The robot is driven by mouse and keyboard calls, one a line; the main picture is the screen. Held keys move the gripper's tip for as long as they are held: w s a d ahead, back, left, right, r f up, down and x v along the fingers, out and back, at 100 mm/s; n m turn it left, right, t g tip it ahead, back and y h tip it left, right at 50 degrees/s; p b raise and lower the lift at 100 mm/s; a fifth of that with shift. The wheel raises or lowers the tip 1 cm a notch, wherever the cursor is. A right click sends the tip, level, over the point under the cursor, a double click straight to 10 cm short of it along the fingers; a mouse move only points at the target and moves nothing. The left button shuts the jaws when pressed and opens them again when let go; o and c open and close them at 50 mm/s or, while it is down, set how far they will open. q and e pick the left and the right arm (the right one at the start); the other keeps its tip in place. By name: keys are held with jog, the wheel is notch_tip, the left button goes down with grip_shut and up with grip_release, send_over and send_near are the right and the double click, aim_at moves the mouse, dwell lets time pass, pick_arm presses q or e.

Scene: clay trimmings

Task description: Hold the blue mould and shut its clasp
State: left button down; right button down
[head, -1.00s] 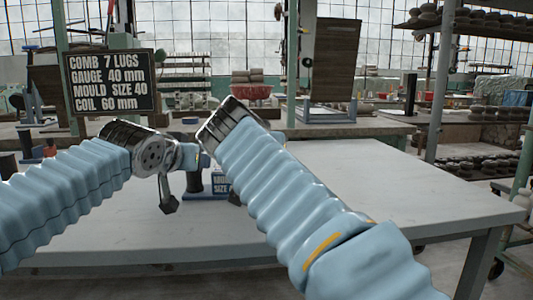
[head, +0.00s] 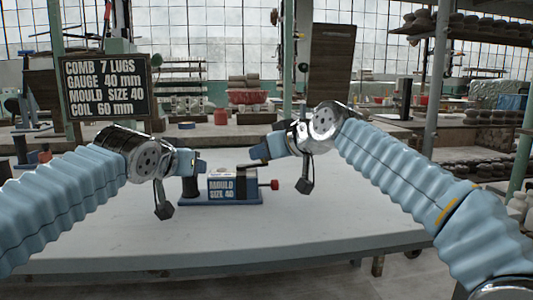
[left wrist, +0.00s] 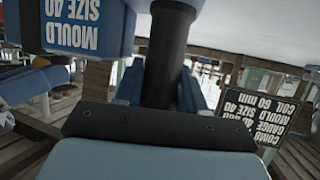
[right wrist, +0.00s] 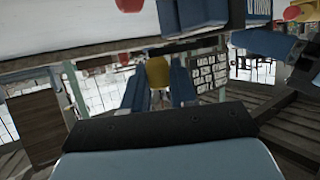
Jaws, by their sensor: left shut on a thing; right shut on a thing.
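The blue mould (head: 220,188), labelled MOULD SIZE 40, stands upright on a blue base on the table; its label also shows upside down in the left wrist view (left wrist: 72,24). A black post (head: 190,188) stands at its left end and a red knob (head: 275,184) sticks out at its right. My left gripper (head: 196,162) is shut around the post, which shows between its fingers in the left wrist view (left wrist: 165,55). My right gripper (head: 258,153) is above the mould's right part, shut on a yellow piece (right wrist: 158,72). Whether that piece is the clasp I cannot tell.
The pale table (head: 340,210) is clear around the mould, especially to the right. A dark sign (head: 105,85) stands behind on the left, giving mould size 40. Benches and shelves with pots (head: 490,115) fill the background.

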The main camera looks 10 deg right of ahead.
pick_arm(q)
jog(key=shift+d+f, duration=0.1)
jog(key=shift+f, duration=0.15)
pick_arm(e)
jog(key=shift+w+a+f+n+g+y, duration=0.15)
jog(key=shift+w+n+g+y, duration=0.2)
jog(key=shift+n+g+y, duration=0.25)
jog(key=shift+w+a+r+n+g+y, duration=0.1)
jog(key=shift+w+n+g+y, duration=0.25)
jog(key=shift+n+y, duration=0.45)
jog(key=shift+a, duration=0.1)
jog(key=c, duration=1)
grip_release()
jog(key=v, duration=1.2)
